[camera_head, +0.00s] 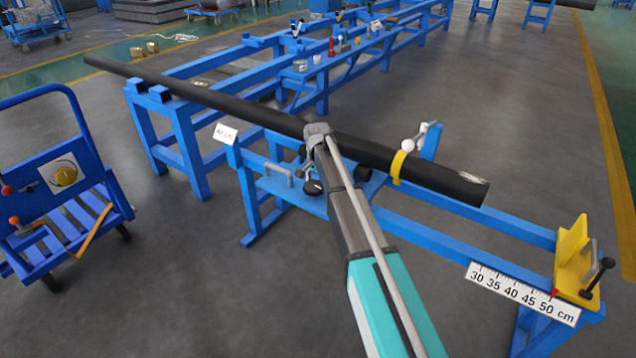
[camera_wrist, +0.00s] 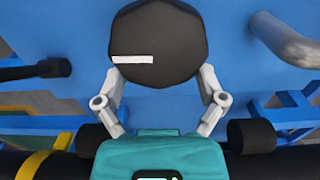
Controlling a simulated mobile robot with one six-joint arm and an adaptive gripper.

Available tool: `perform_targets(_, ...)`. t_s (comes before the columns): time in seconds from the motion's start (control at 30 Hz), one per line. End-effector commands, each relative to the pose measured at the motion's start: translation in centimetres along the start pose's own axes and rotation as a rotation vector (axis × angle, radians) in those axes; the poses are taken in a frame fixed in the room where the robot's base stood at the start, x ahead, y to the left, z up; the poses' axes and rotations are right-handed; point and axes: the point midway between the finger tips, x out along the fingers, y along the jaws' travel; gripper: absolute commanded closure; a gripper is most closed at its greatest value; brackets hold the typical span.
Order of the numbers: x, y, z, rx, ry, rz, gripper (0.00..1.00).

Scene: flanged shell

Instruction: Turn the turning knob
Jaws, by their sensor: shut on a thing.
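The turning knob (camera_wrist: 165,30) is a dark, roughly round, faceted knob with a white bar mark on its lower left, lying almost level in the wrist view. It sits in front of a blue plate (camera_wrist: 75,25). My gripper (camera_wrist: 160,82) is shut on the knob, with one grey finger against each side.
A metal handle (camera_head: 278,173) stands on the plate left of the knob. A long black pipe (camera_head: 230,103) with a yellow band (camera_head: 398,167) lies close behind. A yellow stop (camera_head: 572,255) and a scale (camera_head: 510,291) are at right; a blue cart (camera_head: 62,205) stands left.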

Motion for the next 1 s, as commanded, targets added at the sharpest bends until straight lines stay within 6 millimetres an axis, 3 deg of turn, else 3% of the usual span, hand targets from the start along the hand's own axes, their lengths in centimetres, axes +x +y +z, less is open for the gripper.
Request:
perform_targets(0.2, 0.07, 0.16, 0.60, -0.003, -0.010, 0.003, 0.58)
perform_targets(0.23, 0.07, 0.16, 0.60, -0.003, -0.010, 0.003, 0.09)
perform_targets(0.3, 0.06, 0.17, 0.60, -0.003, -0.010, 0.003, 0.00)
perform_targets(1.0, 0.01, 0.27, 0.18, 0.077, -0.003, 0.002, 0.00)
